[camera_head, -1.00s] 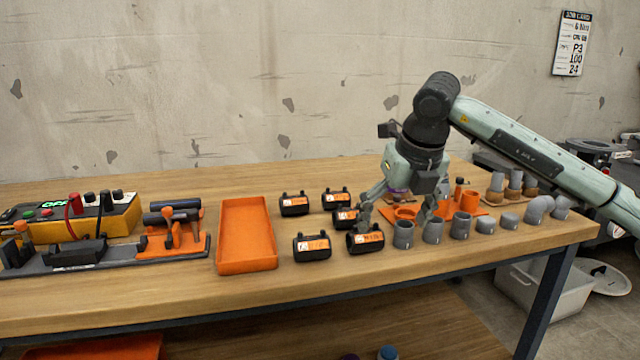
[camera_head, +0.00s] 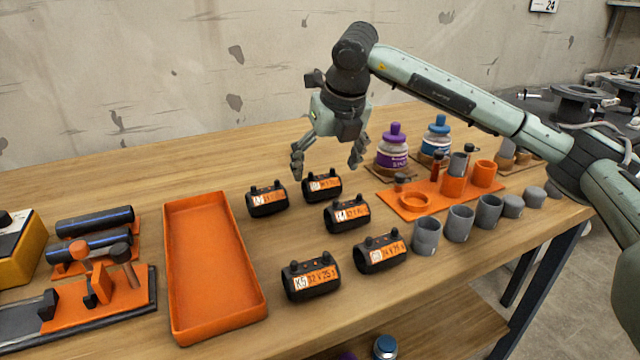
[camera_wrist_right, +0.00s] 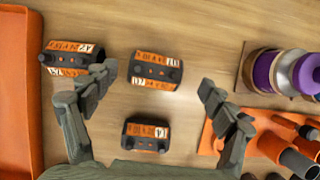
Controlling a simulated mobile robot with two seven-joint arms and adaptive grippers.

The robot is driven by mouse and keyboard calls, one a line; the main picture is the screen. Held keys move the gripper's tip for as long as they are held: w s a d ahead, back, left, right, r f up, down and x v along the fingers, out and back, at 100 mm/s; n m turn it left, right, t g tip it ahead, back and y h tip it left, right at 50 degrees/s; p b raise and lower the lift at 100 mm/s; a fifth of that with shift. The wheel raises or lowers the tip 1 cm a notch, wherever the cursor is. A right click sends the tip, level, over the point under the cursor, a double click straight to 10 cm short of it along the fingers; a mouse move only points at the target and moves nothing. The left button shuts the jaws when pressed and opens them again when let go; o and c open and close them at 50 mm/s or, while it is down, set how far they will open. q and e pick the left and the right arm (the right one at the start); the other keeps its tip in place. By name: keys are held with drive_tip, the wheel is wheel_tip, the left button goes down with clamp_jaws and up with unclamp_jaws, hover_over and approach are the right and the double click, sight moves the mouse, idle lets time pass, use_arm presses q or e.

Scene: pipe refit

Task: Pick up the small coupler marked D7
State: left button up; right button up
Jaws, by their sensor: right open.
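Several black couplers with orange labels lie on the wooden table. Under my open right gripper (camera_head: 328,164) is the back right coupler (camera_head: 321,186). In the right wrist view this coupler (camera_wrist_right: 155,68) lies between the spread fingers (camera_wrist_right: 156,80), apart from them; its white mark seems to end in 7, but the first character is unclear. The back left coupler (camera_head: 267,200) lies close to one finger in that wrist view (camera_wrist_right: 73,57). The middle coupler (camera_head: 346,215) lies nearer the front. Two more, a K5-marked one (camera_head: 310,280) and another (camera_head: 382,255), lie in front. My left gripper is out of view.
An empty orange tray (camera_head: 167,245) stands left of the couplers. An orange rack (camera_head: 405,206), grey pipe fittings (camera_head: 459,222) and two bottles (camera_head: 392,158) stand to the right. A clamp fixture (camera_head: 100,300) is at far left. The table behind the couplers is clear.

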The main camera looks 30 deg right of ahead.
sight(321, 176)
drive_tip(key=x, duration=0.4)
drive_tip(key=shift+w+a+f, duration=0.15)
drive_tip(key=shift+a+f, duration=0.05)
drive_tip(key=shift+f, duration=0.05)
drive_tip(key=shift+c, duration=0.2)
drive_tip(key=c, duration=1.2)
